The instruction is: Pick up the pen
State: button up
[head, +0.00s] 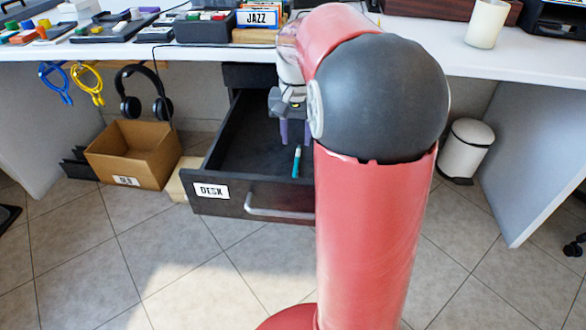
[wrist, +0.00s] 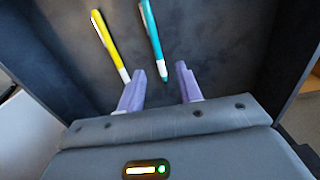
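A teal pen with a white part (head: 296,160) lies in the open dark drawer. In the head view my gripper (head: 295,138) is partly covered by my arm, over the drawer behind the teal pen.
The drawer front (head: 225,196) has a DESK label and a metal handle; dark walls enclose the pens. The white desk top (head: 120,50) overhangs the drawer's back. A cardboard box (head: 132,153) stands to the left, a white bin (head: 467,150) to the right.

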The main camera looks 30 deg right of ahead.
aim_at(297, 159)
notch_tip(297, 159, down, 6)
jog(key=shift+s+r+b, duration=0.1)
jog(key=shift+r+b, duration=0.15)
jog(key=shift+b, duration=0.4)
grip_shut()
